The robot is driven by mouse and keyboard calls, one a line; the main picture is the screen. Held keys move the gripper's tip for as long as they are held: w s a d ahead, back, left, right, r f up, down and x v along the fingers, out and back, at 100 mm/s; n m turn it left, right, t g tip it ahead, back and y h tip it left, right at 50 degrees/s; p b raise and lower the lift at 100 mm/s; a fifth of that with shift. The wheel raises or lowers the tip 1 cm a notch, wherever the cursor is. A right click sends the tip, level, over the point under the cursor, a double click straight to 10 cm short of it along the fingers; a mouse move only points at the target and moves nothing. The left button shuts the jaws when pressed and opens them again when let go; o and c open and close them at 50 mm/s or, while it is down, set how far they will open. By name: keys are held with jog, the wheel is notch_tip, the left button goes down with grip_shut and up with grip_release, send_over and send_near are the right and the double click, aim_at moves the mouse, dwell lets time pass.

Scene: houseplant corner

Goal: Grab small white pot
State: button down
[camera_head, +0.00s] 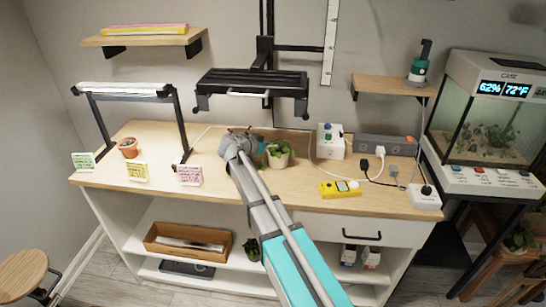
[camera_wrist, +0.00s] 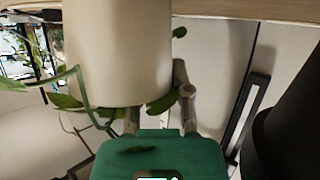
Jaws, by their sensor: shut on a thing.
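The small white pot (camera_head: 279,160) holds a green leafy plant and stands upright on the wooden bench in the head view. In the wrist view the pot (camera_wrist: 118,50) is large and appears upside down, with leaves at its rim. My gripper (camera_head: 262,149) is at the pot's left side, mostly hidden behind my arm in the head view. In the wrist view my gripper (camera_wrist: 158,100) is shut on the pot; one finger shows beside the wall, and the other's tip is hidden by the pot.
A white socket box (camera_head: 330,140) and a yellow meter (camera_head: 340,189) are right of the pot. A black shelf rack (camera_head: 252,84) hangs above. A lamp frame (camera_head: 125,92), terracotta pot (camera_head: 128,149) and pink note (camera_head: 189,176) are left.

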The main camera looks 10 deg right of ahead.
jog(key=shift+s, duration=0.15)
jog(key=shift+r+p, duration=0.5)
jog(key=shift+p, duration=0.2)
notch_tip(320, 180, up, 9)
jog(key=p, duration=0.8)
jog(key=shift+w+p, duration=0.2)
jog(key=shift+p, duration=0.15)
jog(key=shift+f, duration=0.1)
